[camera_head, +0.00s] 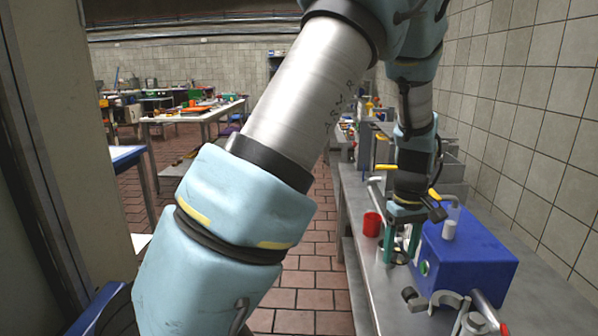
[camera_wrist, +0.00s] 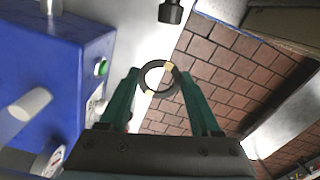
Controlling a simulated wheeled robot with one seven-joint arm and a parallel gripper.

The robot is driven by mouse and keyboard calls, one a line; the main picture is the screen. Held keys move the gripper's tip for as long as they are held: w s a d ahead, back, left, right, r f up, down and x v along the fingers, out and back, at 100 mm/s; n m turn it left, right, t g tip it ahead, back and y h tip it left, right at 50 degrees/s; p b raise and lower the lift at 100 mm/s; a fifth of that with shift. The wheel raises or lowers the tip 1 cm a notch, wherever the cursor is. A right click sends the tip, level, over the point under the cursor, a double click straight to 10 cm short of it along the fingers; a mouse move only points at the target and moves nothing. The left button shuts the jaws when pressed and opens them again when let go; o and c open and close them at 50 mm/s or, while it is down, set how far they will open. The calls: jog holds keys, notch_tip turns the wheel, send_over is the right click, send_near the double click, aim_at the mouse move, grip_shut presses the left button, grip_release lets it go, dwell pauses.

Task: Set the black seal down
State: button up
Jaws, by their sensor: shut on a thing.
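The black seal (camera_wrist: 150,64) is a thin dark ring. In the wrist view it sits between the tips of the two teal fingers of my gripper (camera_wrist: 158,80), which is shut on it. Through its hole I see pale bench top and a little brick floor. In the head view my gripper (camera_head: 401,248) points down over the steel bench (camera_head: 357,255), just left of a blue machine. The seal is hard to make out there, small and dark between the fingers. I cannot tell its height above the bench.
The blue machine (camera_head: 468,262) stands close to the right of my gripper, with a green button and a white spout. A red cup (camera_head: 372,224) stands just left of it. A metal fitting with a red handle (camera_head: 492,316) is at the front. The bench edge drops to brick floor.

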jog(key=w+a+f+m, duration=0.1)
jog(key=w+a+f, duration=0.2)
jog(key=a, duration=0.8)
jog(key=w+a+f, duration=0.3)
jog(key=a+f, duration=0.1)
jog(key=a, duration=0.7)
jog(key=w+a+f+m, duration=0.1)
jog(key=w+a+f, duration=0.2)
jog(key=a, duration=0.8)
jog(key=shift+w+f+m, duration=0.2)
jog(key=shift+w+m, duration=0.1)
jog(key=shift+w, duration=0.15)
jog(key=s+d+r+n, duration=0.1)
jog(key=s+d+r, duration=0.15)
jog(key=d, duration=0.65)
jog(key=s+d+r, duration=0.1)
jog(key=d+r, duration=0.2)
jog(key=d, duration=0.6)
jog(key=s+d+r+n, duration=0.1)
jog(key=s+d+r, duration=0.15)
jog(key=d, duration=0.65)
jog(key=s+d+r+n, duration=0.1)
jog(key=s+d+r, duration=0.3)
jog(key=s+d, duration=0.4)
jog(key=s+d+r, duration=0.4)
jog(key=s+d, duration=0.5)
jog(key=s, duration=0.2)
jog(key=shift+d+r+n, duration=0.2)
jog(key=shift+d+n, duration=0.1)
jog(key=shift+n, duration=0.1)
